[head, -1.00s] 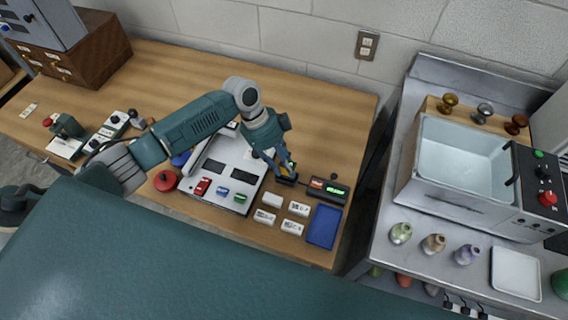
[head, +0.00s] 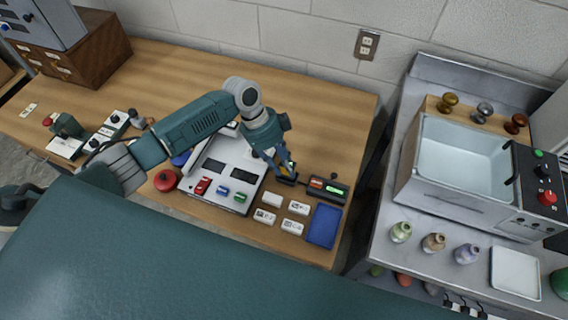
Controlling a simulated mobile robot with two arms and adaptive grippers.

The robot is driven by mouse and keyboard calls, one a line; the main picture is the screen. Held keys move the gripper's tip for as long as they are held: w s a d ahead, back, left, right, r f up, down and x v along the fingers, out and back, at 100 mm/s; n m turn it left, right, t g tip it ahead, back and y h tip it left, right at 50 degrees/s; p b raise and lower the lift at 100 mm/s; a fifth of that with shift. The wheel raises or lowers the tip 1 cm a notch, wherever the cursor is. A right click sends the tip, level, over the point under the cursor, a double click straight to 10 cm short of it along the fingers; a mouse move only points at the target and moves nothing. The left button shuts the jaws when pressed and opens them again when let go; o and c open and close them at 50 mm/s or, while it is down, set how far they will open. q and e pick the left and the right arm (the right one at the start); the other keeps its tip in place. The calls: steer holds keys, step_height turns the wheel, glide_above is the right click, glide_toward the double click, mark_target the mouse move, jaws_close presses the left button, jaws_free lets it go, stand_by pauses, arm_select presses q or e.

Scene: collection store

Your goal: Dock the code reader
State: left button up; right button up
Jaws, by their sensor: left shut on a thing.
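My left gripper (head: 286,166) reaches down over the right part of the wooden table. It is shut on a small yellow and dark thing that looks like the code reader (head: 291,167), mostly hidden by the fingers. The lower end of the reader is at a small black holder (head: 287,180), apparently its dock. I cannot tell whether the reader is seated in it or just above it. A black box with a red label and a lit green display (head: 328,190) stands just right of the holder. My right gripper is not in view.
A grey panel (head: 226,166) with dark windows and small coloured blocks lies left of the gripper. White labelled cards (head: 292,227) and a blue tray (head: 324,226) lie in front. A red knob (head: 165,180) is farther left. The back of the table (head: 310,100) is clear.

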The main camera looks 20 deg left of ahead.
arm_select(q)
steer(key=shift+f+b, duration=0.3)
steer(key=shift+f, duration=0.2)
steer(key=o, duration=0.6)
steer(key=shift+o, duration=0.2)
steer(key=shift+r, duration=0.15)
steer(key=p+v, duration=0.8)
steer(key=v, duration=0.3)
steer(key=shift+s, duration=0.1)
